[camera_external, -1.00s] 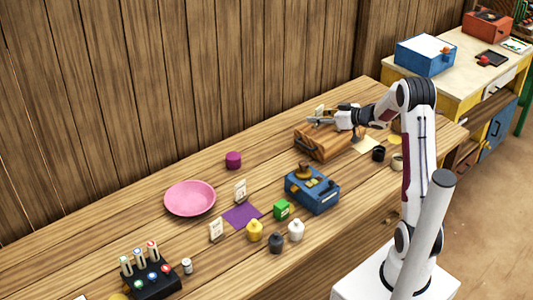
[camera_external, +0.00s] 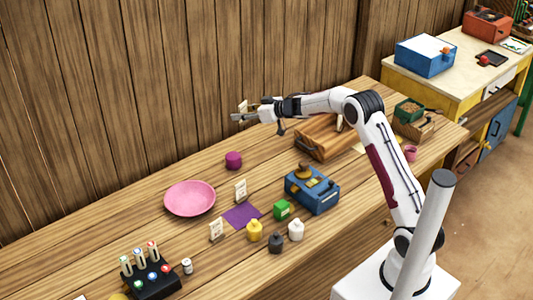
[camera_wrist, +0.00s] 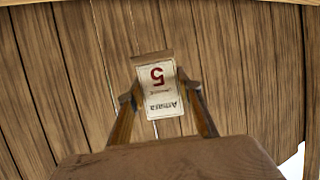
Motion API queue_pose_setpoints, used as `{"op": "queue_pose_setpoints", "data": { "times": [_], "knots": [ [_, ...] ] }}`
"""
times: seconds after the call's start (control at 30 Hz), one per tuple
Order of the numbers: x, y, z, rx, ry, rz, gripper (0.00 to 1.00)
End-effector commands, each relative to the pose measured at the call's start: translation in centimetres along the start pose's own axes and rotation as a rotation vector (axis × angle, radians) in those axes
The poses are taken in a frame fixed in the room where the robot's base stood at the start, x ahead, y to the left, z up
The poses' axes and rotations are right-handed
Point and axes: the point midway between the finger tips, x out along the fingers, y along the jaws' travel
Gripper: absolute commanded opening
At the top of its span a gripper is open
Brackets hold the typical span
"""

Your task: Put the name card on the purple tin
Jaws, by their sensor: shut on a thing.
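My gripper (camera_external: 245,115) is shut on a small cream name card (camera_external: 242,106) and holds it high above the counter. In the wrist view the card (camera_wrist: 158,90) sits between the fingers (camera_wrist: 158,98); its lettering, a red 5 and a name like "Amara", reads upside down. The purple tin (camera_external: 233,161) is a short round tin standing on the counter near the back wall. The gripper and card appear well above it in the external view, clear of it. The tin does not show in the wrist view.
A pink plate (camera_external: 189,198) lies left of the tin. Two other cards stand by a purple mat (camera_external: 242,215). A blue device (camera_external: 312,190) and a wooden box (camera_external: 325,138) stand to the right. The counter around the tin is clear.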

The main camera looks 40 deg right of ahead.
Motion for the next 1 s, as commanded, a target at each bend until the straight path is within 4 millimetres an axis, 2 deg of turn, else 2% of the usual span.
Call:
{"op": "queue_pose_setpoints", "data": {
  "times": [0.27, 0.7, 1.0],
  "knots": [
    [3.3, -3.5, -1.5, -0.009, 0.001, -0.021, 0.13],
    [4.8, -3.3, 2.7, -0.006, -0.002, -0.019, 0.13],
    [5.0, -3.3, 3.1, -0.008, 0.0, -0.019, 0.13]
  ]
}}
